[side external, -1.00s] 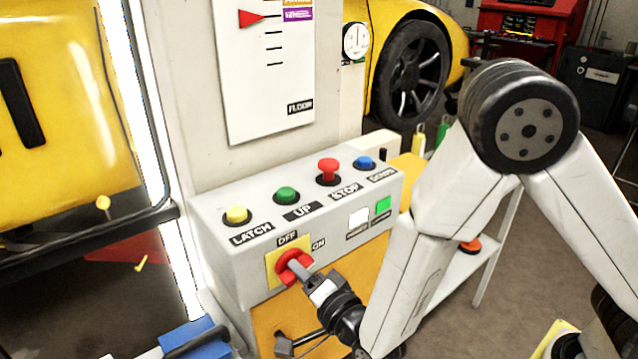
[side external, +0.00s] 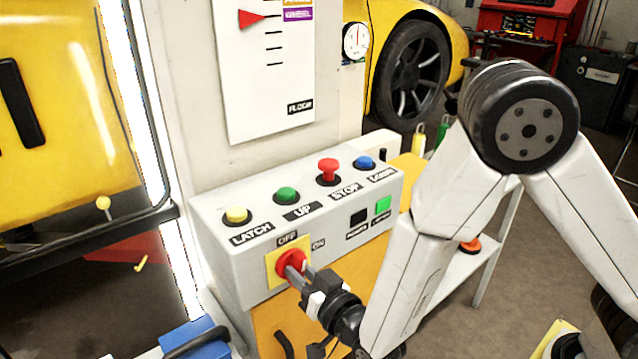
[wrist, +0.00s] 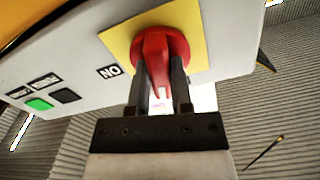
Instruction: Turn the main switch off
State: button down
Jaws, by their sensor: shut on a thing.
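The main switch (side external: 291,262) is a red rotary knob on a yellow plate (side external: 275,273), on the front of the grey control box. OFF is printed above the plate and ON to its right. My gripper (side external: 296,273) is shut on the knob's handle. In the wrist view the red switch handle (wrist: 155,50) sits between the two dark fingers of my gripper (wrist: 163,88). In that view the handle runs toward my palm, away from the ON label. The fingers partly hide the handle in the side view.
A dark indicator (side external: 358,217) sits beside a lit green one (side external: 383,205). A blue object (side external: 195,337) lies low at the left.

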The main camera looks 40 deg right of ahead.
jog(key=shift+n, duration=1.3)
jog(key=c, duration=0.5)
grip_release()
jog(key=shift+s, duration=3.95)
jog(key=shift+w, duration=0.15)
